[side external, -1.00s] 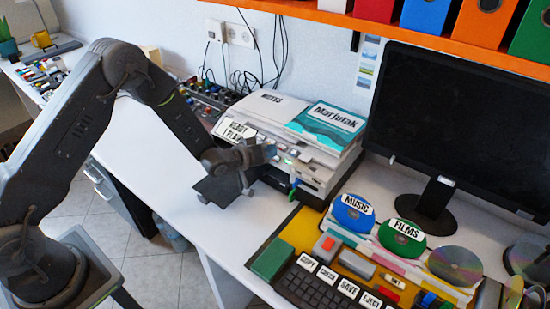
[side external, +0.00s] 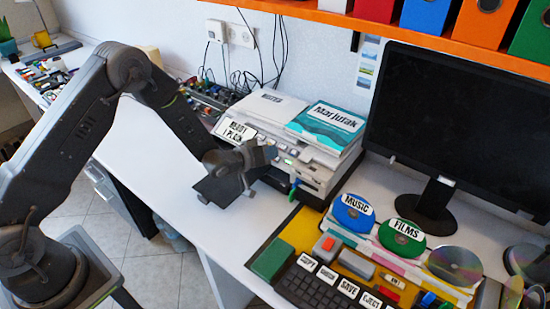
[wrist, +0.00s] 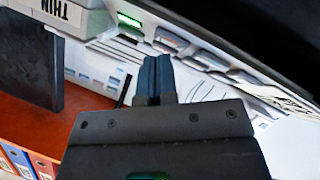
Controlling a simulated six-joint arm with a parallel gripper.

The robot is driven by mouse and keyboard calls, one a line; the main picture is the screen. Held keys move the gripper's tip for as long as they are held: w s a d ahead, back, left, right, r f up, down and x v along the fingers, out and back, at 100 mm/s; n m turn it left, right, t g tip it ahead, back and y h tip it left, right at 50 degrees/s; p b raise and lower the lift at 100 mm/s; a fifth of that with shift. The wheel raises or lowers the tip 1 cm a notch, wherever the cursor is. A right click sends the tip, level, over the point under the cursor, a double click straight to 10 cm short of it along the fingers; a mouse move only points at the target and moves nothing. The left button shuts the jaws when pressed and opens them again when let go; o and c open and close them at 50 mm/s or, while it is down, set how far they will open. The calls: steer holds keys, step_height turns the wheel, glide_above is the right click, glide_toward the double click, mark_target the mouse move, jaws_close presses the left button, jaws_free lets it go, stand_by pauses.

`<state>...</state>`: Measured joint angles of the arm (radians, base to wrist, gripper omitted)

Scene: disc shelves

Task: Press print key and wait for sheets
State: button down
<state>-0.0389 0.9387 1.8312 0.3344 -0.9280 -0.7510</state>
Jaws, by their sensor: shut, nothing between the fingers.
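A row of grey keys (wrist: 170,39) and a green lit spot (wrist: 130,20) lie beyond the fingertips. I cannot tell which key is the print key, or whether the fingertips touch anything.
A teal Marjutak box (side external: 326,126) lies on the printer. Bare white desk (side external: 160,160) lies left of my gripper.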

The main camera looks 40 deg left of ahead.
steer(key=shift+w+f, duration=0.2)
steer(key=shift+f, duration=0.15)
stand_by(0.6)
stand_by(0.3)
steer(key=shift+s+r, duration=0.4)
steer(key=shift+r, duration=0.3)
